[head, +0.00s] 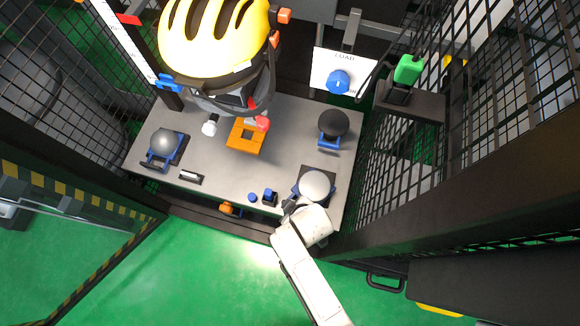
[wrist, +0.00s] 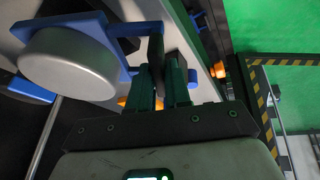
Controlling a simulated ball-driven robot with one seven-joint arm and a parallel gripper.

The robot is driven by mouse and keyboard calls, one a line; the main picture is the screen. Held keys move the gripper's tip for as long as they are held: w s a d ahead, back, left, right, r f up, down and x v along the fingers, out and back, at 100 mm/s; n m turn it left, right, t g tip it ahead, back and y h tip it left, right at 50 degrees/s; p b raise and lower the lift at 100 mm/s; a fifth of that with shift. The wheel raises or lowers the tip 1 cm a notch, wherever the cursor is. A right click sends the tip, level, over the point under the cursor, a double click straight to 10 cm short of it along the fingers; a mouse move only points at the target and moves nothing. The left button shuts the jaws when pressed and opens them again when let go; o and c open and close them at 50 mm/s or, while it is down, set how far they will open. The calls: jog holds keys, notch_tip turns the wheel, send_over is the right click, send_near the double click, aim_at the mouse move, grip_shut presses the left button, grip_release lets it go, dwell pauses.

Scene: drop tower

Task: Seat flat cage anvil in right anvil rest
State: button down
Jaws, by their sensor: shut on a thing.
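The flat cage anvil, a pale silver disc (head: 314,184) in a blue frame, is at the front right of the grey table. In the wrist view its disc (wrist: 72,62) fills the upper left, with the blue frame around it. My gripper (head: 289,207) reaches it from the front; in the wrist view its fingers (wrist: 167,66) are shut on the dark grip at the frame's end. The dark right anvil rest (head: 331,176) shows at the anvil's edge and is mostly hidden under it. I cannot tell whether the anvil touches the rest or sits level.
A black dome anvil (head: 333,122) stands behind, and a grey one (head: 165,142) at the left. Small blue parts (head: 269,196) lie left of my gripper. A mesh fence (head: 420,160) stands at the right.

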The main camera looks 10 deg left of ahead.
aim_at(292, 198)
jog(key=shift+w+b, duration=0.6)
jog(key=shift+w, duration=1)
jog(key=shift+f+b, duration=1)
jog(key=shift+f, duration=0.45)
jog(key=shift+s+f, duration=0.1)
jog(key=c, duration=1)
grip_release()
jog(key=shift+s+f, duration=0.1)
jog(key=shift+s+d+f, duration=0.1)
jog(key=shift+s+f, duration=0.05)
jog(key=shift+p+v, duration=0.75)
jog(key=shift+v, duration=3.05)
